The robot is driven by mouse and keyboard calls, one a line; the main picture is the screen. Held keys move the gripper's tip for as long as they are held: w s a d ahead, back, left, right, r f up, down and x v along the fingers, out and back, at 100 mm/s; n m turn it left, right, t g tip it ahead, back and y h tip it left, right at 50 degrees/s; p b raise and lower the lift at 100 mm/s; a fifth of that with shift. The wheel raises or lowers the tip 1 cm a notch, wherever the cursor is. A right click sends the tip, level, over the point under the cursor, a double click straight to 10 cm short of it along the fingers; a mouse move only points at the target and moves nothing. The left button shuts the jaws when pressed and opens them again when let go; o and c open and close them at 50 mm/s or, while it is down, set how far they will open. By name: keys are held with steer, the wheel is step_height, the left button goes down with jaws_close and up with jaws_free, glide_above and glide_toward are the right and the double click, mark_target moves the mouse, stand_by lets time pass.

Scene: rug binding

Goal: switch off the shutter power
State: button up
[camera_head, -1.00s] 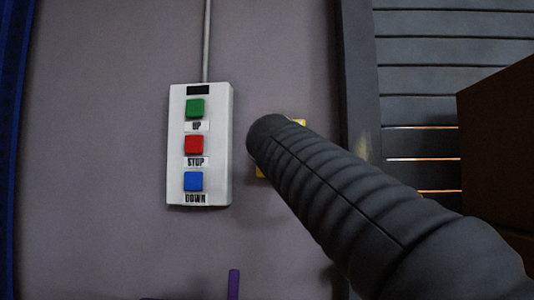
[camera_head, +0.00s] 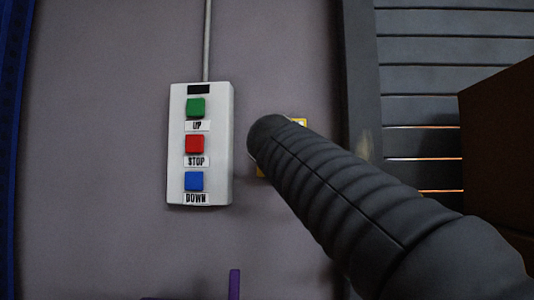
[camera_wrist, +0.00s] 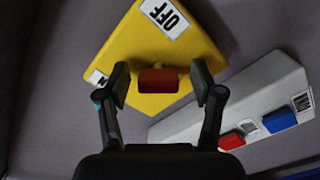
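The yellow switch box (camera_wrist: 146,45) fills the upper middle of the wrist view. It has a white OFF label (camera_wrist: 165,17) at its top and a red lever (camera_wrist: 158,80) near its lower edge. Another white label (camera_wrist: 98,78) at its left corner is partly hidden by a finger. My gripper (camera_wrist: 161,86) is open, one finger on each side of the red lever, with a visible gap on both sides. In the head view my dark arm covers most of the yellow box (camera_head: 300,122); only slivers show, and my gripper is hidden there.
A white control box (camera_head: 222,145) with green UP, red STOP and blue DOWN buttons is on the wall left of the yellow box. It also shows lower right in the wrist view (camera_wrist: 245,90). A slatted shutter (camera_head: 450,60) and a brown block (camera_head: 505,160) stand at the right.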

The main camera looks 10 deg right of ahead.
steer(key=shift+s, duration=0.15)
steer(key=v, duration=1.1)
steer(key=shift+s, duration=0.35)
steer(key=shift+a, duration=0.2)
